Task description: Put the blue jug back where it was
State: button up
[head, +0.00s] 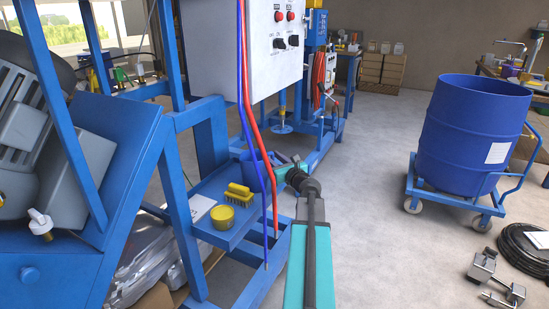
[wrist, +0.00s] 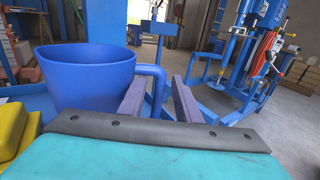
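The blue jug (wrist: 85,75) is large at the left of the wrist view, upright, with its handle (wrist: 159,90) on the right side. In the head view the jug (head: 251,172) stands at the back of a blue shelf, partly behind the hoses and my gripper. My gripper (head: 288,164) is at the jug's right side. In the wrist view its two fingers (wrist: 160,103) are apart, with the handle between them and a gap to the right finger. Whether the left finger touches the handle I cannot tell.
The shelf (head: 226,237) also holds a yellow brush (head: 240,192) and a yellow tub (head: 222,217). Red (head: 261,150) and blue hoses hang in front of it. A blue drum (head: 470,135) on a trolley stands right; floor between is clear.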

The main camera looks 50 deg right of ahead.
jog(key=shift+r, duration=0.2)
jog(key=p+v, duration=0.1)
jog(key=v, duration=1.1)
jog(key=shift+f, duration=0.1)
dwell(0.6)
jog(key=shift+s, duration=0.15)
